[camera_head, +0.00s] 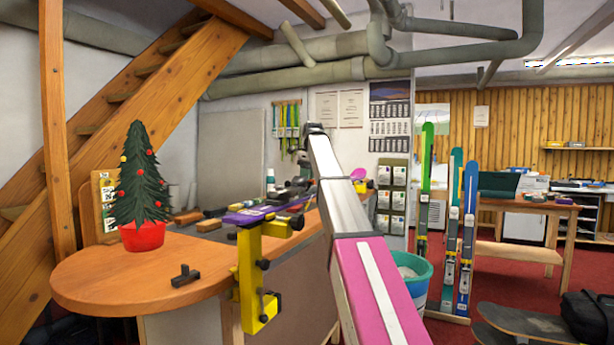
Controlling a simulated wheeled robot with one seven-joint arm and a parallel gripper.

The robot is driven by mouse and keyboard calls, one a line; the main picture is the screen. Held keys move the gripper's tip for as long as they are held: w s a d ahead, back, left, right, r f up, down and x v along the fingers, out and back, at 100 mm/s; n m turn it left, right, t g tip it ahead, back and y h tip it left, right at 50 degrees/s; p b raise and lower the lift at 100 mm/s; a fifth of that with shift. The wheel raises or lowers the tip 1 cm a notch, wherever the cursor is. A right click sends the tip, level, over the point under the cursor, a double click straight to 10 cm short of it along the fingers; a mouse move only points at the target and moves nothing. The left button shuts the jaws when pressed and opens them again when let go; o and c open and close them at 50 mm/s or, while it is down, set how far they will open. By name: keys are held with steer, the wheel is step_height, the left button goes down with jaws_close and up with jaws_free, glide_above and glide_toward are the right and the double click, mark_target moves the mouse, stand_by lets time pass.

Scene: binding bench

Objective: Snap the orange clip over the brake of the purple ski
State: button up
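The purple ski (247,216) lies level at the front edge of the wooden bench, over a yellow vise (249,262) with black knobs. Dark grey and black parts (293,190) show above and behind the ski. I cannot tell which of them belong to its binding and brake and which to my gripper. My silver and pink arm rises from the bottom middle and covers the bench to the right of the ski. My gripper's fingers cannot be made out. I cannot make out an orange clip anywhere.
A small decorated tree in a red pot (143,235) and a black T-shaped tool (185,276) stand on the bench's (110,285) rounded left end. A teal bin (408,275) stands right of my arm, before upright skis (467,240). A skateboard (530,325) is at the lower right.

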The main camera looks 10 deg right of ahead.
steer(key=shift+f, duration=0.75)
steer(key=o, duration=1.5)
steer(key=shift+o, duration=0.2)
steer(key=shift+r, duration=0.15)
steer(key=shift+r, duration=4.9)
